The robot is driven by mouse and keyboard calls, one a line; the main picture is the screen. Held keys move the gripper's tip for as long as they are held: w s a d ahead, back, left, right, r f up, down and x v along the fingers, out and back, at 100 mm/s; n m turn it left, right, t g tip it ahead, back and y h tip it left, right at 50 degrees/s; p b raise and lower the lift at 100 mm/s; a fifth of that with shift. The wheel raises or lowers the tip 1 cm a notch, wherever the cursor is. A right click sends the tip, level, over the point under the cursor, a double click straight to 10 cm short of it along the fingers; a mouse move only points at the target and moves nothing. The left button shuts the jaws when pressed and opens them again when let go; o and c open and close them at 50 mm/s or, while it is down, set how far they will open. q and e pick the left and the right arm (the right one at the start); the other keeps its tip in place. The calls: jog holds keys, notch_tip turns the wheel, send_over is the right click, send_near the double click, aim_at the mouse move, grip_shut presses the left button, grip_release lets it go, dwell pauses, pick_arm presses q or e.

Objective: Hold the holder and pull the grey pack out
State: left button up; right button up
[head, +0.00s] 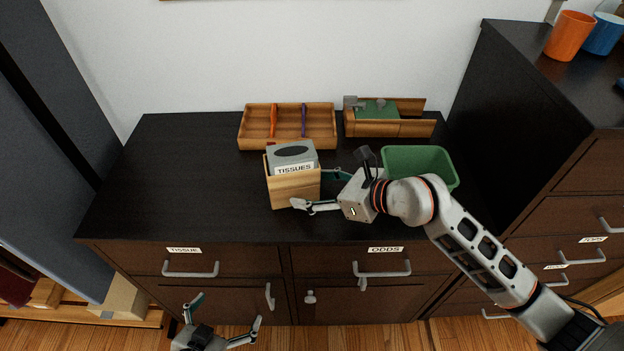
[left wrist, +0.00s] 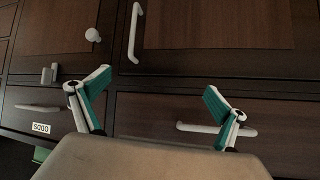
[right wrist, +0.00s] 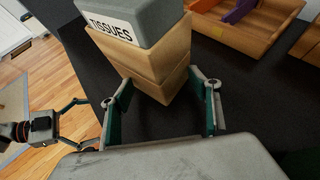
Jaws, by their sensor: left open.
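The light wooden holder (head: 293,190) stands on the dark cabinet top, near its front edge. The grey pack (head: 291,153), labelled TISSUES, sits upright in it with its upper part showing above the rim. In the right wrist view the pack (right wrist: 140,22) rises from the holder (right wrist: 165,70). My right gripper (head: 318,190) reaches in from the right, its two fingers against opposite sides of the holder's lower part, shut on it. My left gripper (head: 226,311) is open and empty, low in front of the drawers. The left wrist view shows its spread fingers (left wrist: 158,82).
Behind the holder is a wooden tray (head: 288,144) with an orange and a purple divider. A wooden box with green items (head: 400,130) and a green bin (head: 418,157) stand to the right. Drawer handles (head: 190,274) stick out in front. The cabinet top's left side is clear.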

grip_shut()
jog(key=shift+c, duration=0.7)
grip_release()
